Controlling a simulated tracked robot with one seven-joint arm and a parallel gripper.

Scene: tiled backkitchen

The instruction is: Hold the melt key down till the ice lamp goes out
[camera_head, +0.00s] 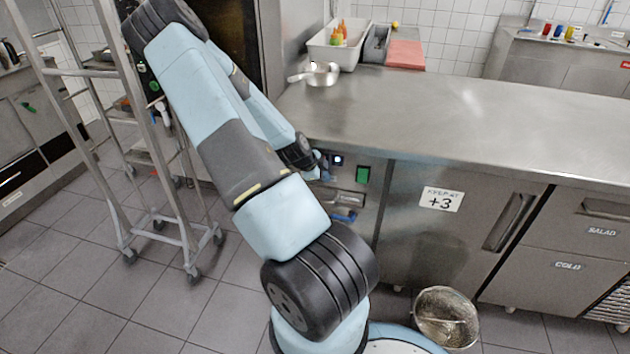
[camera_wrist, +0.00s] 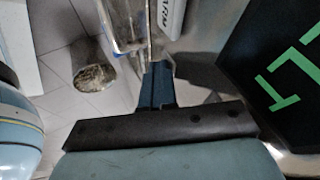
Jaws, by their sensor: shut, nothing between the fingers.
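The control panel (camera_head: 348,186) is on the counter front, left of the door marked +3. A small pale-blue lamp (camera_head: 337,160) glows on it beside a green display (camera_head: 362,174); I cannot read which lamp it is. My gripper (camera_head: 322,168) is at the panel's left part, left of the lamp. In the wrist view my gripper (camera_wrist: 158,75) is shut and empty, its fingers pointing at the panel's lower edge area. The dark display with green segments (camera_wrist: 290,80) is to their right. The melt key is not clearly visible; I cannot tell if my fingertips touch it.
A white part with dark letters (camera_wrist: 170,18) and a clear guard-like piece (camera_wrist: 125,25) lie just beyond my fingers. A wheeled rack (camera_head: 165,190) stands left of my arm. A pan (camera_head: 320,74) sits on the counter.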

